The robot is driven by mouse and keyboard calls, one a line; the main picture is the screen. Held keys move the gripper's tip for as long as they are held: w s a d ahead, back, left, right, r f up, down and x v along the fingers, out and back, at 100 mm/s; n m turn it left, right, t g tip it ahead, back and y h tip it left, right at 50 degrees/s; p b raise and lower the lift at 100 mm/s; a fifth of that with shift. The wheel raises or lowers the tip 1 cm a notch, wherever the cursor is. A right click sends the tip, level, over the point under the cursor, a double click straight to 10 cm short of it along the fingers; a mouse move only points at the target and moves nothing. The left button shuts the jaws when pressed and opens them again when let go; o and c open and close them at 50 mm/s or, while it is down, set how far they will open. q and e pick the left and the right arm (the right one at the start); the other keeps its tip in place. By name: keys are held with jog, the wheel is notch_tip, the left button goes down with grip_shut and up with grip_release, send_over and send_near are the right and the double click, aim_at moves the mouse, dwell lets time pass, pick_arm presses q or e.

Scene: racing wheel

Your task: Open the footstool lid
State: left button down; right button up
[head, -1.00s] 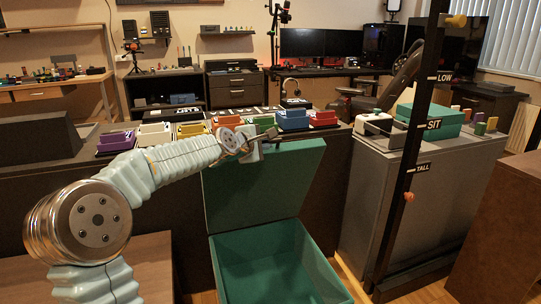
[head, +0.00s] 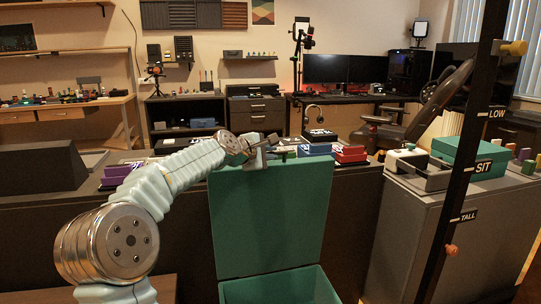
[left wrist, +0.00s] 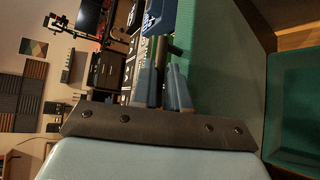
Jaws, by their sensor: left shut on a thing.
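The footstool is a green box with its lid (head: 268,222) standing raised, roughly upright, at the far side. The open box (head: 285,288) shows only at the bottom of the head view. My left gripper (head: 262,148) is shut on the top edge of the lid, near the middle. In the left wrist view, the fingers (left wrist: 165,85) are at the edge of the green lid (left wrist: 222,65), and the box (left wrist: 295,105) lies to the right. My right gripper is not in view.
Behind the lid is a dark counter with purple (head: 116,174), blue (head: 316,149) and red (head: 350,154) boxes. A grey cabinet (head: 415,235) stands at right, with a dark post (head: 463,180) marked LOW, SIT and TALL in front. A wooden surface is at lower left.

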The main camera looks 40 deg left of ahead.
pick_arm(q)
jog(key=shift+r, duration=0.5)
jog(key=c, duration=1.1)
grip_release()
jog(key=shift+d, duration=0.15)
jog(key=shift+c, duration=0.2)
jog(key=shift+f, duration=0.15)
jog(key=b+v, duration=0.4)
jog(key=v, duration=0.9)
jog(key=shift+s+b, duration=0.3)
jog(key=shift+s, duration=0.1)
